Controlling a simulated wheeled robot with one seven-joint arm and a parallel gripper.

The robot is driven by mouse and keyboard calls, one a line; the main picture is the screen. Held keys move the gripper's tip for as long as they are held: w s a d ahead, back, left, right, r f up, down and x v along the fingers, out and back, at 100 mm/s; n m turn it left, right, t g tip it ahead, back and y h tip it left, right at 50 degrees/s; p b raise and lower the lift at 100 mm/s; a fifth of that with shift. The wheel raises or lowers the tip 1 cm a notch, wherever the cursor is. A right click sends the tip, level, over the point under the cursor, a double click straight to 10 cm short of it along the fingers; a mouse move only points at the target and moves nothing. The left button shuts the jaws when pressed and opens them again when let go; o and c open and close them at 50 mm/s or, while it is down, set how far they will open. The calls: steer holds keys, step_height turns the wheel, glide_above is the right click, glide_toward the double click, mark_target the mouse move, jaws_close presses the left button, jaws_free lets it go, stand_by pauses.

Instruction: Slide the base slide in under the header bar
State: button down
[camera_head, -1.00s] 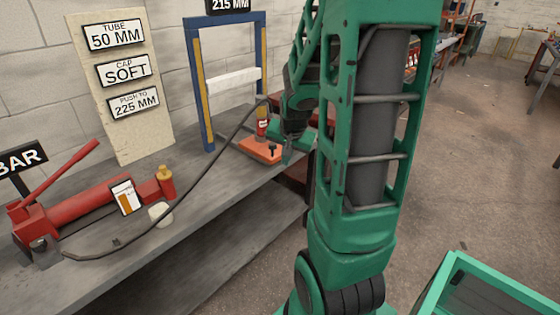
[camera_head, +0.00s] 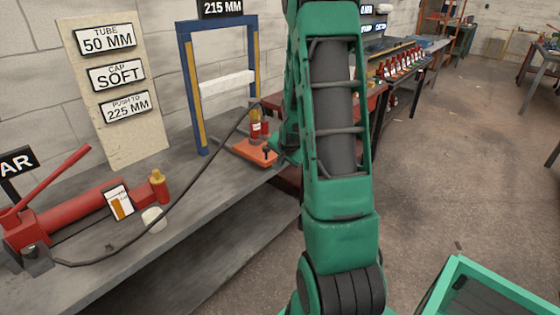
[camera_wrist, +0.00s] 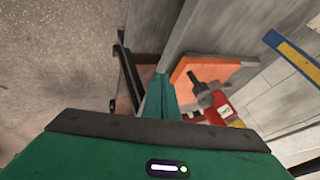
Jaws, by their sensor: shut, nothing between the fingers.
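The base slide is an orange plate (camera_head: 250,152) with a dark upright knob, lying on the bench near its front edge. A red bottle-like cylinder with a yellow top (camera_head: 256,125) stands on it. The white header bar (camera_head: 228,83) spans the blue and yellow frame behind and above the slide. My gripper (camera_head: 277,150) is at the slide's right end by the knob, partly hidden by my arm. In the wrist view my gripper (camera_wrist: 160,96) is shut and empty beside the orange plate (camera_wrist: 185,72); I cannot tell whether it touches.
A red pump with a lever (camera_head: 85,208) and a white cup (camera_head: 154,219) stand on the grey bench (camera_head: 120,265). A black hose curves from the pump towards the frame. A sign board (camera_head: 115,85) leans on the wall. A green-rimmed bin (camera_head: 490,285) is at the lower right.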

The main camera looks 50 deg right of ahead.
steer(key=w+f, duration=0.3)
steer(key=w, duration=0.2)
steer(key=shift+w+d, duration=0.35)
steer(key=shift+d, duration=0.05)
